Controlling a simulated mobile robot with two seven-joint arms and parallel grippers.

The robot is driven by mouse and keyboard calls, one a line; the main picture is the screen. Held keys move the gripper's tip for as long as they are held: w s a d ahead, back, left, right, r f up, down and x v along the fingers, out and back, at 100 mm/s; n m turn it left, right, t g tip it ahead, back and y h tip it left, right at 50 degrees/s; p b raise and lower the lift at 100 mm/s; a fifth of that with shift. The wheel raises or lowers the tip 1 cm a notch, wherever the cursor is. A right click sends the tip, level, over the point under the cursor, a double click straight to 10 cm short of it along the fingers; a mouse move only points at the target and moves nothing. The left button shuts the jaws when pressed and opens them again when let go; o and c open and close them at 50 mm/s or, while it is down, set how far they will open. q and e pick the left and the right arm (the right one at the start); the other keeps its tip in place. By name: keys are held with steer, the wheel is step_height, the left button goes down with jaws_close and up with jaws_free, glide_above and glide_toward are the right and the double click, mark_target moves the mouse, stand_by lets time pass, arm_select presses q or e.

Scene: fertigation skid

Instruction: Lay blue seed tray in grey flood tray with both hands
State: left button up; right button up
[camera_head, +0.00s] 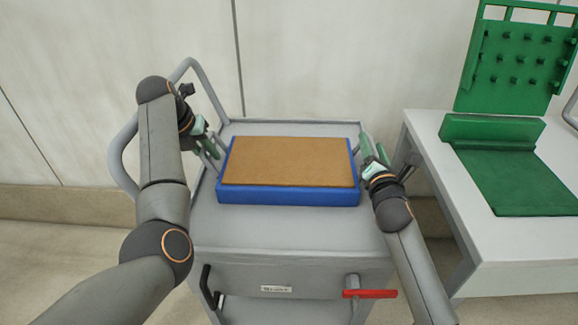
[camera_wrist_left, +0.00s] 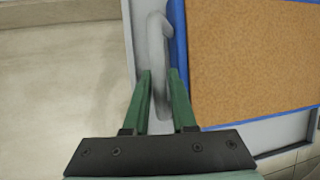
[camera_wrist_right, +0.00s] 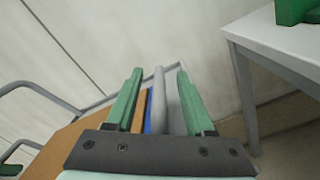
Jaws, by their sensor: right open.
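The blue seed tray (camera_head: 290,195), with a flat brown top, lies on the grey cart (camera_head: 295,238). Its blue edge also shows in the left wrist view (camera_wrist_left: 180,45) and the right wrist view (camera_wrist_right: 148,112). My left gripper (camera_head: 212,147) is low at the tray's left side. In its wrist view, a grey bar (camera_wrist_left: 157,45) runs between the close-set fingers beside the blue edge; whether they grip it is unclear. My right gripper (camera_head: 368,148) is open at the tray's right side, with another grey bar (camera_wrist_right: 158,100) between its spread fingers. I cannot make out a separate grey flood tray.
A white table (camera_head: 410,135) stands to the right, bearing a green stand (camera_head: 515,175) and a green pegged panel (camera_head: 515,60). A red handle (camera_head: 370,293) sticks out at the cart's front. The cart top in front of the tray is clear.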

arm_select(q)
steer(key=shift+w+d+f, duration=0.15)
steer(key=shift+w+f, duration=0.1)
steer(key=shift+f, duration=0.4)
arm_select(e)
steer(key=shift+w, duration=0.65)
arm_select(q)
jaws_close()
arm_select(e)
steer(key=c, duration=0.4)
jaws_close()
arm_select(q)
steer(key=shift+r, duration=0.1)
steer(key=shift+w+r, duration=0.1)
steer(key=shift+r, duration=0.1)
arm_select(e)
steer(key=shift+r, duration=0.3)
